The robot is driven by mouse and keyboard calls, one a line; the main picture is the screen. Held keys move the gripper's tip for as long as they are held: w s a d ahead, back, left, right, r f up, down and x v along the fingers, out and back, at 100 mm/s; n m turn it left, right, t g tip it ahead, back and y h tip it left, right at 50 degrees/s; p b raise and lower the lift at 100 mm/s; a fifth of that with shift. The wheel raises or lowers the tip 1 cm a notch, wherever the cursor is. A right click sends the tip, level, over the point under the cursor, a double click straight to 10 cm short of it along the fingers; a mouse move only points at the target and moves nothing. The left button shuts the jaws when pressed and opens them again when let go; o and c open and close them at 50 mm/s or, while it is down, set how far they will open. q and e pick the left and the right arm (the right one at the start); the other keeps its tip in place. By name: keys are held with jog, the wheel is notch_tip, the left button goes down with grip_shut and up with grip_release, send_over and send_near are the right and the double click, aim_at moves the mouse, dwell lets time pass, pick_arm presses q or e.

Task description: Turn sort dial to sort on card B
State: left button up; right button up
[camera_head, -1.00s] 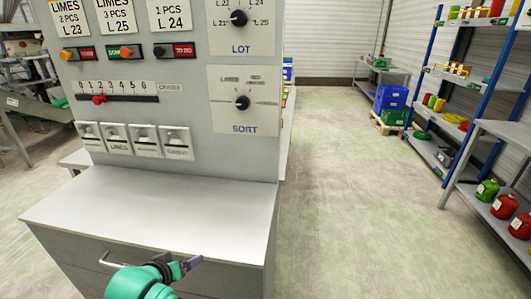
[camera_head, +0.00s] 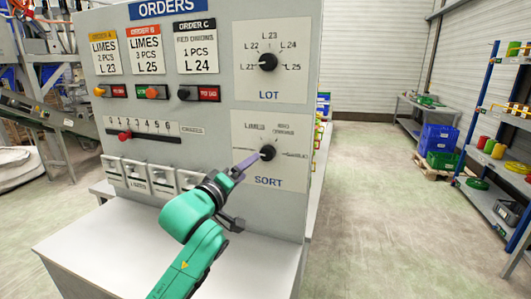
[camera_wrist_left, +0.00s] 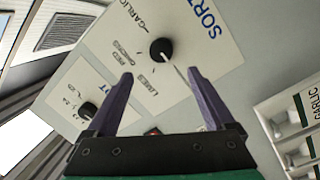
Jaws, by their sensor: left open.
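The black sort dial (camera_head: 267,152) sits on a white plate marked SORT, with LIMES at upper left, RED ONIONS at upper right and GARLIC at right. My left gripper (camera_head: 247,164) is just left of and below the dial in the head view, its purple fingers pointing at it. In the left wrist view the fingers (camera_wrist_left: 160,73) are spread and empty, and the dial (camera_wrist_left: 161,49) shows beyond and between the tips. A white line runs from the dial toward the right finger; which label it marks is unclear. Card B (camera_head: 148,52) reads LIMES, 3 PCS, L25.
The lot dial (camera_head: 267,62) is above the sort plate. A red slider (camera_head: 125,136) and several label flaps (camera_head: 137,176) are at the left of the panel. The grey cabinet top (camera_head: 110,250) below is clear. Open floor lies to the right.

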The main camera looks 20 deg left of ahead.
aim_at(265, 155)
pick_arm(q)
jog(key=w, duration=0.3)
jog(key=w+d+p, duration=0.1)
jog(key=w, duration=0.3)
jog(key=w+d+p, duration=0.1)
jog(key=w, duration=0.2)
jog(key=shift+w+f, duration=0.1)
jog(key=shift+w, duration=0.05)
pick_arm(e)
notch_tip(265, 155, up, 3)
jog(key=shift+a+f, duration=0.1)
jog(key=shift+a, duration=0.05)
pick_arm(q)
jog(key=shift+c, duration=0.3)
jog(key=shift+f, duration=0.1)
jog(key=c, duration=1.3)
jog(key=shift+p, duration=0.35)
